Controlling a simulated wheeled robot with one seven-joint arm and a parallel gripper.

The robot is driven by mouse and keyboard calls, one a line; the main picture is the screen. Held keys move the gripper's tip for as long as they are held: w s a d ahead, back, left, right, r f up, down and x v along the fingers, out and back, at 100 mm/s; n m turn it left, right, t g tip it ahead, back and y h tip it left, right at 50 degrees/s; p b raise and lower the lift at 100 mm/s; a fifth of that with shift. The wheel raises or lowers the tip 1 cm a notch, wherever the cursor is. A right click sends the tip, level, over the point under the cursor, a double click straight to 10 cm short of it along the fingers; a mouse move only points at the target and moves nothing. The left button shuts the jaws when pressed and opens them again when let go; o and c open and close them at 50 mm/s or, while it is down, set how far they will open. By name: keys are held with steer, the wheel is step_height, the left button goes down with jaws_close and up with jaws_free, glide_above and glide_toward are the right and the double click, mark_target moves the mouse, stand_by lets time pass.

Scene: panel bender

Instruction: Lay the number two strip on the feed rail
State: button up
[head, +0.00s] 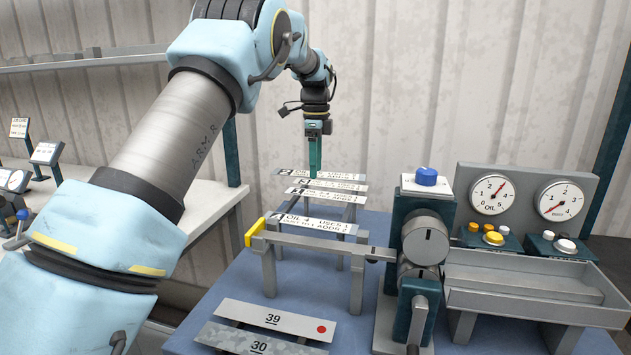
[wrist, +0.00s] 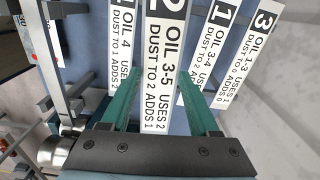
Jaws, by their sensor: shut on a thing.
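The number two strip (wrist: 165,40) is a white plate reading "OIL 3-5 USES 2, DUST TO 2 ADDS 1". My gripper (wrist: 161,72) is shut on it, one green finger along each side. In the head view the gripper (head: 315,170) points down at the far side of the rack, and the held strip (head: 322,175) looks raised above the others. The feed rail (head: 310,243) is a grey bar with a yellow end, leading right to the rollers (head: 425,243).
The one strip (wrist: 217,45), three strip (wrist: 250,50) and OIL 4 strip (wrist: 121,45) lie on the grey rack (head: 357,275). Two plates, 39 (head: 275,318) and 30 (head: 255,343), lie in front. A grey tray (head: 530,290) and gauge panel (head: 525,205) stand right.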

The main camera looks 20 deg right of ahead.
steer(key=shift+m, duration=0.3)
steer(key=s+a+b, duration=0.2)
steer(key=s+a, duration=0.1)
steer(key=s, duration=0.3)
steer(key=s+a+b, duration=0.2)
steer(key=s+a, duration=0.1)
steer(key=s, duration=0.4)
steer(key=s+a+b, duration=0.3)
steer(key=s, duration=0.3)
steer(key=shift+s+a+r, duration=0.2)
steer(key=shift+a+r, duration=0.1)
steer(key=shift+r, duration=0.05)
steer(key=shift+s+a+f, duration=0.1)
steer(key=b, duration=0.4)
glide_above(313, 242)
step_height(313, 242, down, 4)
steer(key=shift+f, duration=0.2)
steer(key=shift+f, duration=0.2)
steer(key=shift+f, duration=0.4)
steer(key=shift+f, duration=0.45)
